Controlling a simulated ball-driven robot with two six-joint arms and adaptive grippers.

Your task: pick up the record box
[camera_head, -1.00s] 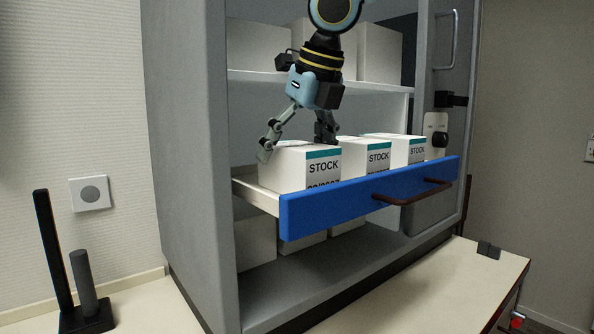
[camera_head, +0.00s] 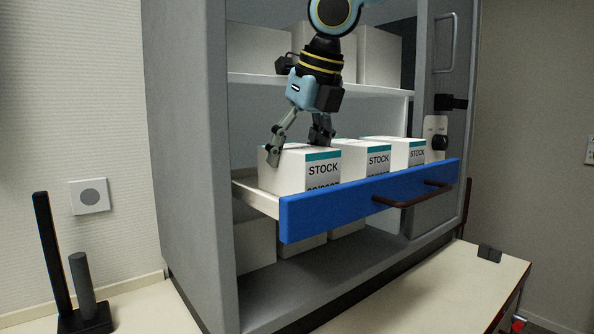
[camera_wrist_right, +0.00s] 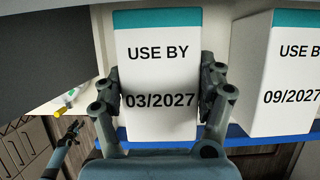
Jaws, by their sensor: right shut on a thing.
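Three white boxes with teal bands and "STOCK" labels stand in the open blue-fronted drawer (camera_head: 330,209). The left box (camera_head: 297,173) has "USE BY 03/2027" on its top in the right wrist view (camera_wrist_right: 158,70). My right gripper (camera_head: 299,142) reaches down from above and is shut on this box, one finger on each side; the fingers also show in the right wrist view (camera_wrist_right: 163,88). The box sits in the drawer, level with its neighbours. A small part of my left gripper (camera_wrist_right: 73,131) shows at the lower left of the right wrist view; its opening is unclear.
The middle box (camera_head: 366,160) and right box (camera_head: 407,153) stand close beside the held one; the middle one reads "09/2027" (camera_wrist_right: 292,96). A shelf (camera_head: 260,78) with plain boxes is above. A black stand (camera_head: 84,318) is on the left counter.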

